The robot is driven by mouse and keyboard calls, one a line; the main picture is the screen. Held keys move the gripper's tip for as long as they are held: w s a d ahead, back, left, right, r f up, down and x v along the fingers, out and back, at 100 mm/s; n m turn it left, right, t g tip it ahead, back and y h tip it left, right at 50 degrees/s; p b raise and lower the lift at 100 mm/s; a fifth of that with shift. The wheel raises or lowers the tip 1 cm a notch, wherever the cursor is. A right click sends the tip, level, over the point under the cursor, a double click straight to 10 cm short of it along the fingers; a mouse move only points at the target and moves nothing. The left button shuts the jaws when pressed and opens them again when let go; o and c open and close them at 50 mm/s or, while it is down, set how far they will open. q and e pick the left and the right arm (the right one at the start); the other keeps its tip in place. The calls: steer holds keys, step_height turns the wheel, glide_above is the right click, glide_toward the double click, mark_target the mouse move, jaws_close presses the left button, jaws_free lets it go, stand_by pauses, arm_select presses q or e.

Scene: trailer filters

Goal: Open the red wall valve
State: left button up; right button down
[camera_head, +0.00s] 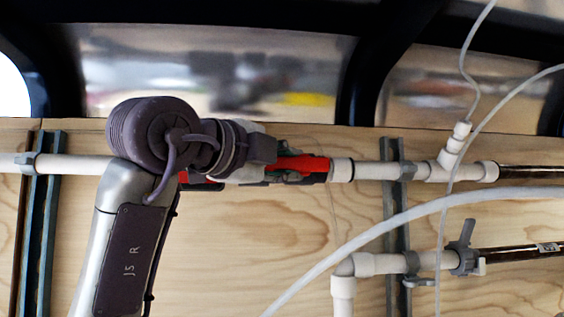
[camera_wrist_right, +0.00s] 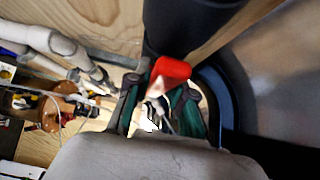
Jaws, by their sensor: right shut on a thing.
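The red valve handle (camera_head: 306,163) is on the white pipe along the wooden wall in the head view. It lies roughly in line with the pipe. My right gripper (camera_head: 285,175) is at the handle and shut on it, with my wrist covering the valve body and the left part of the handle. In the right wrist view the red handle (camera_wrist_right: 171,69) shows between the two dark green fingers of my right gripper (camera_wrist_right: 160,108). My left gripper is not in view.
A lower white pipe has a grey valve (camera_head: 466,258) at the right. A translucent hose (camera_head: 390,225) crosses in front of the wall. Grey vertical rails (camera_head: 397,220) hold the pipes. Bare wooden wall (camera_head: 240,250) lies below the red handle.

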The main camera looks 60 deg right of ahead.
steer(key=c, duration=1)
jaws_free()
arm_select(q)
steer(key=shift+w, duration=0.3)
arm_select(e)
steer(key=a, duration=1.2)
steer(key=shift+w, duration=0.4)
